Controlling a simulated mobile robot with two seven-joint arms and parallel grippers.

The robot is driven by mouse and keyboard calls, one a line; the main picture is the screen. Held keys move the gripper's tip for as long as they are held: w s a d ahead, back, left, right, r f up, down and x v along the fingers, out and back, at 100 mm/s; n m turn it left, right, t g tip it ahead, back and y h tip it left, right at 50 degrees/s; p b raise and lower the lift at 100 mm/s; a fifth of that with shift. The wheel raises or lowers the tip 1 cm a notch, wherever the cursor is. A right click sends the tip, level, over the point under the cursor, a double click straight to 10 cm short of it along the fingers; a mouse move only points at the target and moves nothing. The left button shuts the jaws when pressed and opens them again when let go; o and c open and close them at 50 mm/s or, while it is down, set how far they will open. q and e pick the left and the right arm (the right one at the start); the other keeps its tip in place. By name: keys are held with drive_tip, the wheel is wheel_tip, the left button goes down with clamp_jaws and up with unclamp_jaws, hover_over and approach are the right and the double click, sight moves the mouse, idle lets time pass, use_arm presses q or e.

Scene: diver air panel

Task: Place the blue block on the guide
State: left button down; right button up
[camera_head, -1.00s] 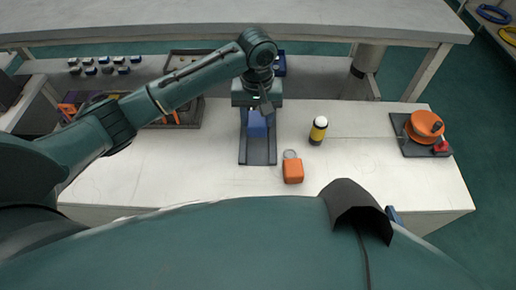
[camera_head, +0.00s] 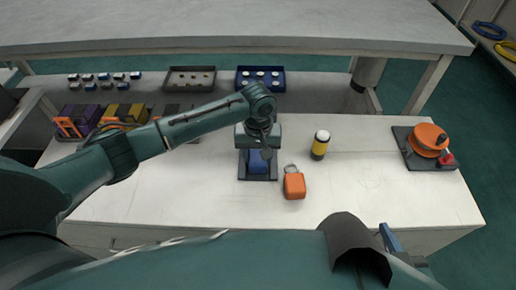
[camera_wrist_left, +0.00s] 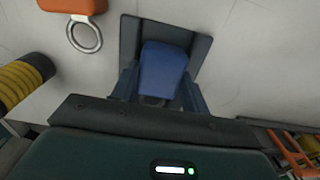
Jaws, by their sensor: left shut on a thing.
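The blue block (camera_head: 258,163) is over the near part of the dark grey guide (camera_head: 259,178). In the left wrist view the blue block (camera_wrist_left: 163,70) sits between the two fingers, with the guide (camera_wrist_left: 199,45) around and behind it. My left gripper (camera_head: 259,152) is shut on the block from above. I cannot tell whether the block touches the guide. The gripper and wrist hide the far part of the guide in the head view. My right gripper is not seen.
An orange block with a ring (camera_head: 294,185) lies close to the right of the guide. A yellow-black bottle with a white cap (camera_head: 320,145) stands beyond it. An orange reel (camera_head: 428,139) is at the right. Two trays (camera_head: 190,70) (camera_head: 260,70) are behind.

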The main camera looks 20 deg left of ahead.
use_arm(q)
drive_tip(key=shift+w+d+r, duration=0.1)
drive_tip(key=c, duration=1.1)
unclamp_jaws()
drive_tip(key=shift+f, duration=0.2)
drive_tip(key=shift+c, duration=0.2)
drive_tip(key=o, duration=0.4)
